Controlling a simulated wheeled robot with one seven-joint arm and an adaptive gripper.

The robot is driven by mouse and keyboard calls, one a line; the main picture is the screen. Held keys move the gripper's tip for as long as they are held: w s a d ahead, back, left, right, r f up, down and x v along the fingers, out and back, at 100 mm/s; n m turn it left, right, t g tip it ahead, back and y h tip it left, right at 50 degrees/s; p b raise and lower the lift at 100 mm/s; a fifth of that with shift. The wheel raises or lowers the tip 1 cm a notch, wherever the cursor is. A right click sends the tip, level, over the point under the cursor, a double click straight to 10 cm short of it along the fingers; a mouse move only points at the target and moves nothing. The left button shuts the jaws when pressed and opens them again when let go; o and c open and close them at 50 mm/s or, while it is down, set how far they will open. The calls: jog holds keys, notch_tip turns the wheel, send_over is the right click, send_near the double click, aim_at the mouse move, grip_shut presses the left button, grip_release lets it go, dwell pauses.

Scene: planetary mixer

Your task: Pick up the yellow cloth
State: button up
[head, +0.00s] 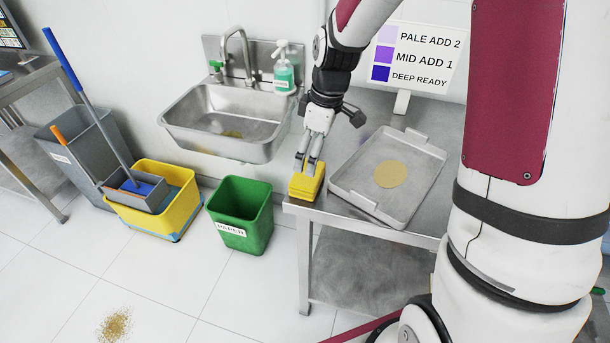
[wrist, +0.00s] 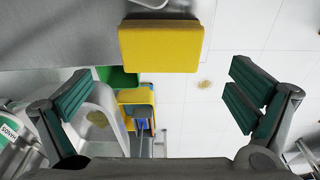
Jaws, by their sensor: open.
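The yellow cloth (head: 305,184) looks like a thick folded block. It lies at the left end of the steel table, beside the tray. In the wrist view the yellow cloth (wrist: 161,47) shows near the top centre, close to the table edge. My gripper (head: 311,166) points down just above the cloth in the head view. In the wrist view my gripper (wrist: 157,105) has its two fingers wide apart, with nothing between them. The cloth shows beyond the fingertips, and I cannot tell whether they touch it.
A metal tray (head: 350,176) with a tan round patch sits right of the cloth. A sign (head: 418,55) stands behind. A green paper bin (head: 242,215), a yellow mop bucket (head: 165,218) and a sink (head: 190,120) are to the left. Brown crumbs (head: 115,323) lie on open floor.

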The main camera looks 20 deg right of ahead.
aim_at(308, 179)
jog(key=f, duration=0.5)
jog(key=a+f, duration=0.1)
jog(key=f, duration=0.2)
jog(key=shift+w+a, duration=0.1)
jog(key=shift+w, duration=0.3)
jog(key=shift+c, duration=0.2)
jog(key=c, duration=0.8)
